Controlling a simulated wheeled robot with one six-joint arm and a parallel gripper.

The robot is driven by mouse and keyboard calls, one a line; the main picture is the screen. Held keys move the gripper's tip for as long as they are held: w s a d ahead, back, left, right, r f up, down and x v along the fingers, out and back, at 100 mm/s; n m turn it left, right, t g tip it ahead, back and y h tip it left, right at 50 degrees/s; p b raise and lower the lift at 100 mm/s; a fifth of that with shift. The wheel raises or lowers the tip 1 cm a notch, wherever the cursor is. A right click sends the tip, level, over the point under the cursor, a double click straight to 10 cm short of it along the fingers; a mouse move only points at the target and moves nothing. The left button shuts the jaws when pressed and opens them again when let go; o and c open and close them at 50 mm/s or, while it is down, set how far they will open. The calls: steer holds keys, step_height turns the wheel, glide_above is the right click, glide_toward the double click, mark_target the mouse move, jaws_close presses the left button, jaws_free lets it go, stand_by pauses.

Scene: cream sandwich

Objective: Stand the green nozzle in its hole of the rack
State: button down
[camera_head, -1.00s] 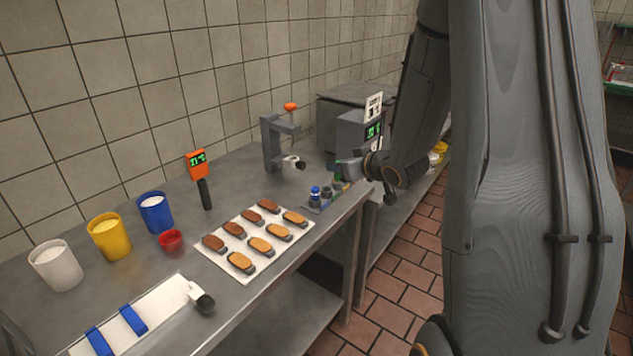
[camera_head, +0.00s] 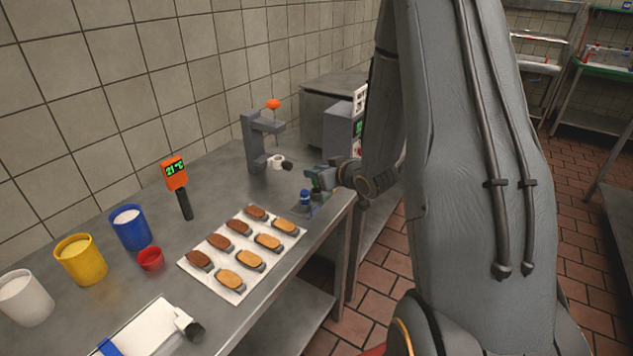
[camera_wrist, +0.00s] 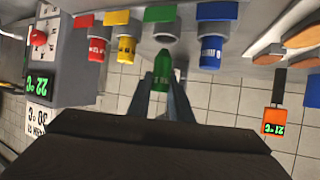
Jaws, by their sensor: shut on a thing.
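The green nozzle (camera_wrist: 163,72) is held between the two fingers of my gripper (camera_wrist: 166,88) in the wrist view, its tip pointing up the picture. The rack's green marker (camera_wrist: 160,14) and a grey socket (camera_wrist: 166,32) lie just beyond that tip; I cannot tell whether the tip touches the socket. A red nozzle (camera_wrist: 97,48), a yellow nozzle (camera_wrist: 126,48) and a blue nozzle (camera_wrist: 211,50) stand in line beside it. In the head view, my gripper (camera_head: 322,178) is over the rack (camera_head: 317,208), partly hiding it, with the blue nozzle (camera_head: 305,196) in front.
A thermometer (camera_head: 175,175), cups and a grey stand (camera_head: 252,140) are on the steel table. A grey device with a display (camera_head: 340,125) stands behind. The table's front edge is close to the rack.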

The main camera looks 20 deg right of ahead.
steer(key=shift+f+p, duration=0.35)
steer(key=shift+f, duration=1.45)
steer(key=shift+f, duration=0.2)
steer(key=c, duration=1.6)
jaws_free()
steer(key=shift+r, duration=0.1)
steer(key=shift+r, duration=0.15)
steer(key=b+v, duration=0.3)
steer(key=v, duration=0.9)
steer(key=s+a+g, duration=0.3)
steer(key=s+a, duration=0.2)
steer(key=s+a+m+g+h, duration=0.1)
steer(key=s+a+g, duration=0.3)
steer(key=s+a, duration=0.1)
steer(key=s+a+r+m+g+h, duration=0.1)
steer(key=s+a+g, duration=0.3)
steer(key=s+a, duration=0.1)
steer(key=shift+s+r, duration=0.15)
steer(key=shift+s, duration=0.5)
